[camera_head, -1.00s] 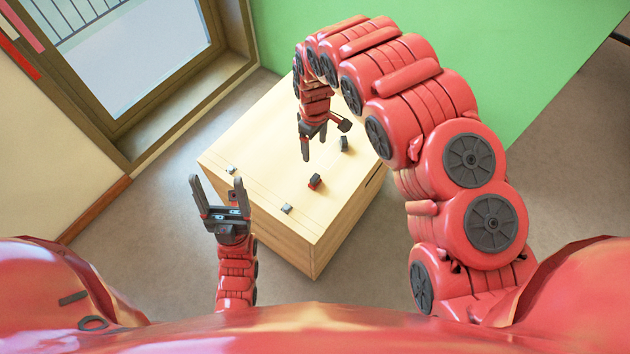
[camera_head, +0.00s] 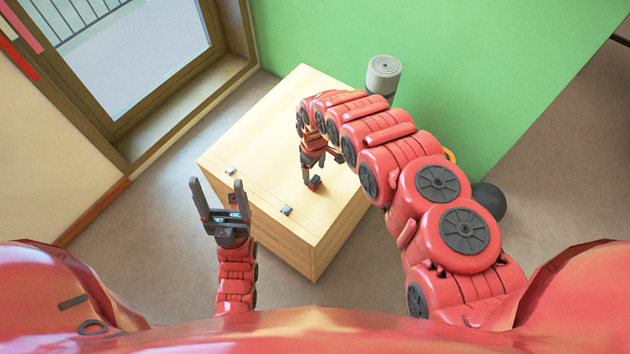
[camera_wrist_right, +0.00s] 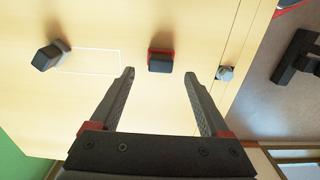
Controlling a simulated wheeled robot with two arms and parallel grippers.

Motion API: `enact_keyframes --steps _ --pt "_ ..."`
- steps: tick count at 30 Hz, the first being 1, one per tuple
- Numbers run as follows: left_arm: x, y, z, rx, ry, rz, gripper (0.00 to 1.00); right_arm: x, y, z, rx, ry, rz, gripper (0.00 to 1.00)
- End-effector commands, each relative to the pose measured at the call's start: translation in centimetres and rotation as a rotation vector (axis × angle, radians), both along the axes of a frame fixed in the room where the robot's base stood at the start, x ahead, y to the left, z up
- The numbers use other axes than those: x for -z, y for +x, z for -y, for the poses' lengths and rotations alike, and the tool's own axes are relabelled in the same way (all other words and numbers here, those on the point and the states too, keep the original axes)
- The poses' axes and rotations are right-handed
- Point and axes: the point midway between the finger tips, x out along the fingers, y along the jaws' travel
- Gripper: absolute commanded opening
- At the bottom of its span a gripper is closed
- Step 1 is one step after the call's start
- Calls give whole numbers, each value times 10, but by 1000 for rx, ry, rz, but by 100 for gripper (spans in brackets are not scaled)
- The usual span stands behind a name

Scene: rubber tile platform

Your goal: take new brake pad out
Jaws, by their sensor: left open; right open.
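A small dark block with a red edge (camera_head: 314,184) lies on the wooden box top. It shows between my right gripper's fingers, just beyond the tips, in the right wrist view (camera_wrist_right: 160,60). A second dark block (camera_wrist_right: 46,57) lies to the left there, beside a white outlined rectangle (camera_wrist_right: 90,62). I cannot tell which block is the new brake pad. My right gripper (camera_head: 322,168) is open and empty, low over the box; its fingers also show in the right wrist view (camera_wrist_right: 160,74). My left gripper (camera_head: 217,183) is open and empty, left of the box.
The wooden box (camera_head: 305,235) has small metal fittings (camera_head: 286,211) along its near edge. A grey cylinder (camera_head: 383,76) stands behind the box, and a dark ball (camera_head: 489,201) lies to the right. The left part of the box top is clear.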

Motion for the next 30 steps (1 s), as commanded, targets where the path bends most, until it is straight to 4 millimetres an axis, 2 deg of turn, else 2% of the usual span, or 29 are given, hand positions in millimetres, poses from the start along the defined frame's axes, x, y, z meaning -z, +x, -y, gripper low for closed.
enact_keyframes --steps 3,6,10,21,23,30 --pt "-7 0 0 0 0 0 74 13 -2 -2 -1 1 -2 80" --pt "-5 0 0 0 0 0 74 24 -1 -2 0 3 0 80" --pt "-5 0 0 0 0 0 74 32 -1 -2 -2 1 -1 80" --pt "-5 0 0 0 0 0 74 35 0 -1 -1 0 1 80" --pt "-5 0 0 0 0 0 74 35 0 -1 -1 0 1 71" --pt "-5 0 0 0 0 0 74 35 0 -1 -1 1 1 28"
